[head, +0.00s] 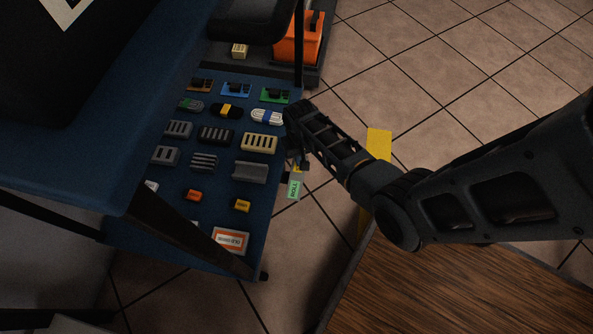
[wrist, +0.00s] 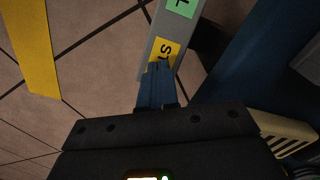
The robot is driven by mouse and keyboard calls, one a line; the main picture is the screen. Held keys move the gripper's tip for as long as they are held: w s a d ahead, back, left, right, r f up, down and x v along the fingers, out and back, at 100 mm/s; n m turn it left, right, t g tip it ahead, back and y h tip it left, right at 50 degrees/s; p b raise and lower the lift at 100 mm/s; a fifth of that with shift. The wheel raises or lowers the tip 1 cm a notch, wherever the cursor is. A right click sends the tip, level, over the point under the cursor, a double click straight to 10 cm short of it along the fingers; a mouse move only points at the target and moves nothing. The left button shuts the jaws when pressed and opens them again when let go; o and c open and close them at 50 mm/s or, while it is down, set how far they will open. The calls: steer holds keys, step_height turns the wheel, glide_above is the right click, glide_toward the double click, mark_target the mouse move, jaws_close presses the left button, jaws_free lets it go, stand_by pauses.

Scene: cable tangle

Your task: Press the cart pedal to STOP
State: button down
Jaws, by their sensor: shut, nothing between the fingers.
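The cart pedal is a grey bar (wrist: 168,28) in the wrist view. It has a green label (wrist: 181,6) at its far end and a yellow label (wrist: 166,50) reading "ST", the rest hidden behind my fingers. In the head view the green label (head: 294,188) reads "ROLL", beside the cart's right edge. My gripper (wrist: 158,66) is shut and empty, its blue fingertips overlapping the yellow end of the pedal. I cannot tell whether they touch it. In the head view my gripper (head: 299,162) is at the cart's right side, partly covering the pedal.
The cart's blue shelf (head: 222,178) holds several small connectors, cable bundles and boards. An orange box (head: 297,38) stands at the back. A yellow floor strip (head: 378,144) lies right of the cart. A wooden surface (head: 450,290) is at the lower right. Tiled floor is open at upper right.

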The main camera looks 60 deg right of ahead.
steer(key=shift+f+b, duration=0.55)
steer(key=shift+f, duration=0.25)
steer(key=shift+r, duration=0.15)
step_height(320, 180, up, 7)
steer(key=p, duration=0.7)
stand_by(0.4)
stand_by(0.5)
